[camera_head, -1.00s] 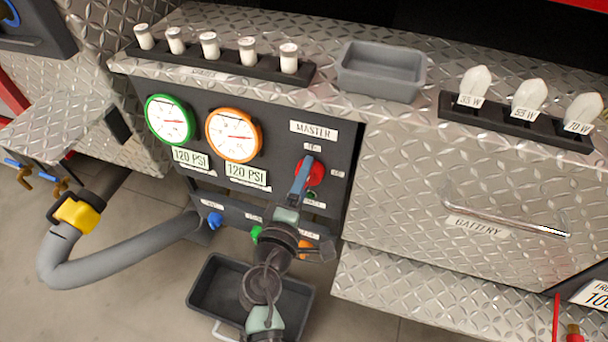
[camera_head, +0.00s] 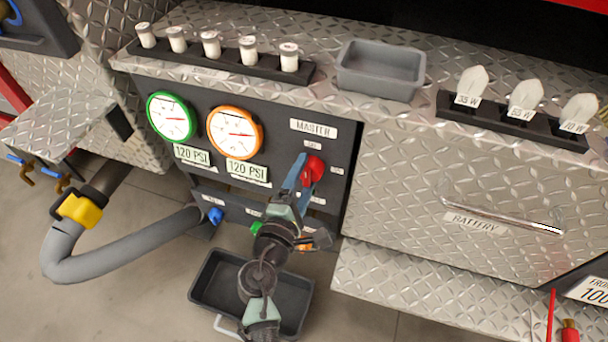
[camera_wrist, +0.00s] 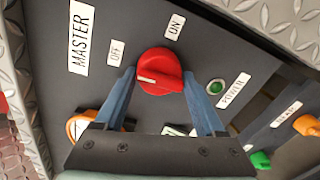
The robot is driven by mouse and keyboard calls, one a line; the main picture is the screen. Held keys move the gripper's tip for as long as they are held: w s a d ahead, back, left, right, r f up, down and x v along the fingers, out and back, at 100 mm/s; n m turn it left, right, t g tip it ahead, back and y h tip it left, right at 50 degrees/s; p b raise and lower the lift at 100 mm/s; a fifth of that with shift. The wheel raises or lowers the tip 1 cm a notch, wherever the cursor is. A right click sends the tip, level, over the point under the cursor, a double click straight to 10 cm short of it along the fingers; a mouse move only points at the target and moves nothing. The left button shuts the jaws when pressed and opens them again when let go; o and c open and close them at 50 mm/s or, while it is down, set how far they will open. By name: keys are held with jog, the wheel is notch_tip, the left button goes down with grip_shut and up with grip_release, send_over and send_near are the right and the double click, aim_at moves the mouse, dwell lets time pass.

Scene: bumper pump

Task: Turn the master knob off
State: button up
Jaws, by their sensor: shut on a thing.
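The red master knob (camera_wrist: 160,72) is on the dark panel, with a short white mark on its left half in the wrist view. That mark points left, roughly to the side of the OFF label (camera_wrist: 115,52); the ON label (camera_wrist: 175,27) is above the knob there. In the head view the knob (camera_head: 314,168) sits below the MASTER label (camera_head: 313,128). My gripper (camera_wrist: 160,78) has its two blue fingers on either side of the knob, shut on it. In the head view my gripper (camera_head: 298,172) partly covers the knob's left side.
A green power light (camera_wrist: 215,87) is beside the right finger. Two gauges (camera_head: 234,132) are left of the knob. A grey tray (camera_head: 380,72) stands on the ledge above. A black bin (camera_head: 212,282) lies on the floor below my arm.

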jog(key=shift+w+d+r, duration=0.15)
jog(key=shift+r, duration=0.25)
jog(key=o, duration=1.3)
jog(key=shift+f, duration=0.2)
jog(key=shift+s, duration=0.2)
jog(key=shift+s+a, duration=0.25)
jog(key=shift+s, duration=0.05)
jog(key=p+v, duration=0.1)
jog(key=v, duration=1.1)
